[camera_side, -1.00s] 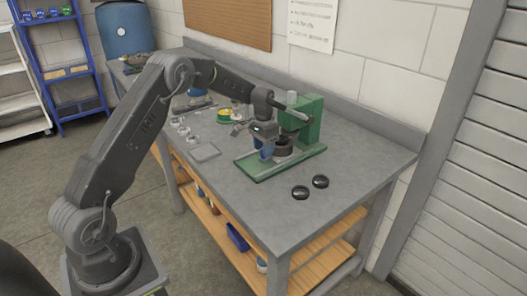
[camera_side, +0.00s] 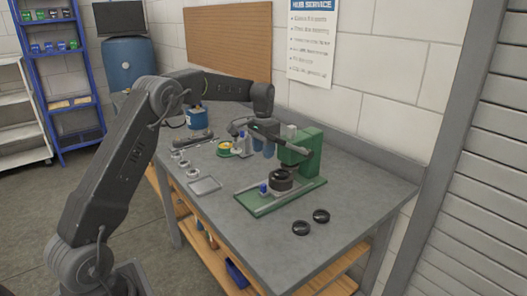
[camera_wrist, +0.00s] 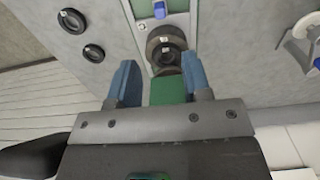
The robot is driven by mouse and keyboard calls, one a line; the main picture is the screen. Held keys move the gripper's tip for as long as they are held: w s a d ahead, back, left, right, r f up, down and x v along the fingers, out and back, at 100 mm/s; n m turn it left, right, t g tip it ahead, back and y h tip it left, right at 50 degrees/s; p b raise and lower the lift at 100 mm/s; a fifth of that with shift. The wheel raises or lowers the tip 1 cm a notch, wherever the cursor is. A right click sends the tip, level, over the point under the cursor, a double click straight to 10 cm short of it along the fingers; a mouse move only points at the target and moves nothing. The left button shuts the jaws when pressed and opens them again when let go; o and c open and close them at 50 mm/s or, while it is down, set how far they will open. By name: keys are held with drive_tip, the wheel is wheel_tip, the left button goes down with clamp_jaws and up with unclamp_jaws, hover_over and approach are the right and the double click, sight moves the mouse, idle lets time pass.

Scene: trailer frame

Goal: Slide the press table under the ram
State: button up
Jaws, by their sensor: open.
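The green press (camera_side: 308,152) stands on the grey bench, with its green base and rails (camera_side: 306,192) toward the front. A dark round hub (camera_side: 282,181) sits on the rails close to the press column. A blue knob (camera_side: 263,188) is at its left side; the table under the hub is mostly hidden. In the wrist view the hub (camera_wrist: 165,40) and knob (camera_wrist: 159,10) lie beyond the fingertips. My gripper (camera_wrist: 159,62) is open and empty, its blue fingers apart. In the side view my gripper (camera_side: 262,150) hangs above and behind the knob, touching neither knob nor hub.
Two black rings (camera_side: 301,228) (camera_side: 321,215) lie on the bench in front of the press. A shallow grey tray (camera_side: 204,186), small metal parts (camera_side: 184,162), a green-yellow round item (camera_side: 226,149) and a blue can (camera_side: 197,118) are to the left. The right bench end is clear.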

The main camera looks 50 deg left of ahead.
drive_tip(key=shift+r, duration=0.1)
wheel_tip(320, 180, up, 5)
hover_over(263, 185)
drive_tip(key=shift+s+t, duration=2.1)
drive_tip(key=shift+s, duration=0.25)
drive_tip(key=x, duration=0.6)
drive_tip(key=s+x, duration=0.1)
drive_tip(key=x, duration=0.6)
drive_tip(key=s+x, duration=0.1)
drive_tip(key=x, duration=0.5)
drive_tip(key=shift+w+f, duration=0.1)
drive_tip(key=shift+f, duration=0.6)
clamp_jaws()
